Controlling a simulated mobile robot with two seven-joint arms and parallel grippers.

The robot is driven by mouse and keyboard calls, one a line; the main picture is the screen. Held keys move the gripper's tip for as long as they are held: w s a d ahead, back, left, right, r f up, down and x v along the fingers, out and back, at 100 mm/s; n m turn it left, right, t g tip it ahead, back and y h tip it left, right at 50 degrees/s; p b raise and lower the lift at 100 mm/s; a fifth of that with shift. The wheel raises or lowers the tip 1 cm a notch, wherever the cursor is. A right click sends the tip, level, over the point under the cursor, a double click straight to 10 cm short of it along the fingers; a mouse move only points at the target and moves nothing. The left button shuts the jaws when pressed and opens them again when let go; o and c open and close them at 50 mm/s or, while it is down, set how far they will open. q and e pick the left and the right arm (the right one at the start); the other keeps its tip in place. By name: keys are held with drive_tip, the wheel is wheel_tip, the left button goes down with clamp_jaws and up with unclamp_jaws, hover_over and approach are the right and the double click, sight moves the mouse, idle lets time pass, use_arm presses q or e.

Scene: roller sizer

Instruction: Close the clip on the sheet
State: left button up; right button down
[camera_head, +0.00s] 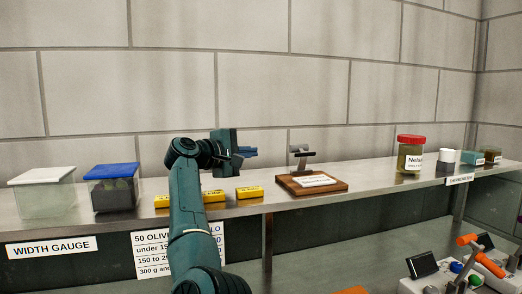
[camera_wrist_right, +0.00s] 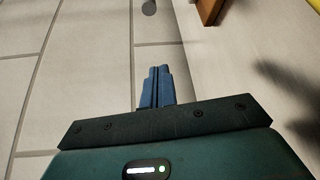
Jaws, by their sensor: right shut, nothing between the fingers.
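The clip (camera_head: 302,153) is a grey metal piece with a dark bar, standing at the back of a wooden board (camera_head: 336,185) on the shelf. The white sheet (camera_head: 314,180) lies on the board in front of it; its print is too small to read. The clip's arm looks raised above the sheet. My right gripper (camera_head: 250,151) is shut and empty, in the air to the left of the clip and apart from it. In the right wrist view, its blue fingers (camera_wrist_right: 158,72) are together, and a board corner (camera_wrist_right: 209,10) shows at the top. My left gripper is out of view.
Yellow blocks (camera_head: 249,192) lie on the shelf (camera_head: 370,182) left of the board. Two lidded boxes (camera_head: 112,188) stand farther left. A red-lidded jar (camera_head: 411,156) stands to the right, with free shelf between. A stone wall (camera_head: 250,80) rises behind.

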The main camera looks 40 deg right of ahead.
sight(300, 159)
drive_tip(key=p+x, duration=0.1)
drive_tip(key=x, duration=0.2)
drive_tip(key=p+x, duration=0.2)
drive_tip(key=x, duration=0.1)
drive_tip(key=p+x, duration=0.1)
drive_tip(key=x, duration=0.2)
drive_tip(key=shift+s+d+r, duration=0.1)
drive_tip(key=shift+d+r, duration=0.1)
drive_tip(key=shift+r, duration=0.05)
drive_tip(key=shift+s+a+f, duration=0.1)
drive_tip(key=shift+s+f, duration=0.1)
drive_tip(key=shift+f, duration=0.05)
drive_tip(key=shift+s+a+r, duration=0.15)
drive_tip(key=shift+s+r, duration=0.05)
drive_tip(key=shift+s, duration=0.4)
drive_tip(key=shift+s+a+r, duration=0.1)
drive_tip(key=shift+s+r, duration=0.05)
drive_tip(key=shift+s, duration=0.4)
drive_tip(key=shift+s+r, duration=0.15)
drive_tip(key=shift+s, duration=0.35)
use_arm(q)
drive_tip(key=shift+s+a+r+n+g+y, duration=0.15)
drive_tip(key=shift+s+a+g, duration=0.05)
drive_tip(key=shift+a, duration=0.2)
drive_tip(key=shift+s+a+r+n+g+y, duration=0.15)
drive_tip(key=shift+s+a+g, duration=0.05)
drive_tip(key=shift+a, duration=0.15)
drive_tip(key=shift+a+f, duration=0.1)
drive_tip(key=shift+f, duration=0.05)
